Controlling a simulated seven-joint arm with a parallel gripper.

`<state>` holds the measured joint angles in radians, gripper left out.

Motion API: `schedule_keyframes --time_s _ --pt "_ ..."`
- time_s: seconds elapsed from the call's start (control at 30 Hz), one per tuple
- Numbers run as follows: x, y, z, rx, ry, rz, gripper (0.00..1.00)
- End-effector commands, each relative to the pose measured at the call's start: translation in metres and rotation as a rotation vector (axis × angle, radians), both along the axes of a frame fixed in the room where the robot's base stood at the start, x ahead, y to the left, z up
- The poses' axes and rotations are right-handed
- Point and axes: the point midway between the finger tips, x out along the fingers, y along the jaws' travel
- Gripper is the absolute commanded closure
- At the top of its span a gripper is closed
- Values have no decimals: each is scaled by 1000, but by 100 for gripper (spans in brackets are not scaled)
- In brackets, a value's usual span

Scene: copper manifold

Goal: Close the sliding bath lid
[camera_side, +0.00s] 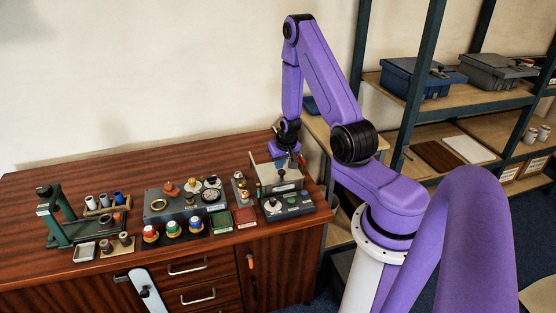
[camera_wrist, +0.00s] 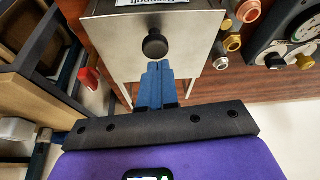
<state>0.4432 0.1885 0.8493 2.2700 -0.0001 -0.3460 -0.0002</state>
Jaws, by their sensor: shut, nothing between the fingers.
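The bath (camera_side: 290,207) is a grey unit with a dark control front at the right end of the wooden bench. Its pale metal lid (camera_side: 267,174) sits on top, partly hidden by my gripper (camera_side: 286,150). In the wrist view the lid (camera_wrist: 190,50) is a flat metal plate with a round black knob (camera_wrist: 154,45) and an upside-down label at its edge. My gripper (camera_wrist: 158,68) has blue fingers that are shut together and empty. Their tips lie just beside the knob in the picture; I cannot tell whether they touch it. How far the lid is open cannot be told.
A manifold block with gauges and fittings (camera_side: 186,201) stands left of the bath. Red and green trays (camera_side: 245,217) lie between them. A green stand (camera_side: 55,215) is at the far left. Shelves with bins (camera_side: 412,78) stand at right. The bench's front strip is narrow.

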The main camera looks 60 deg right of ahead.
Motion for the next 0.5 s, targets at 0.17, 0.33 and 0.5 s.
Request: schedule_keyframes --time_s 0.17,0.33,0.5 --pt "-7 6 -3 17 22 1 100" --pt "-7 6 -4 18 25 2 100" --pt "1 0 -2 16 21 2 100"
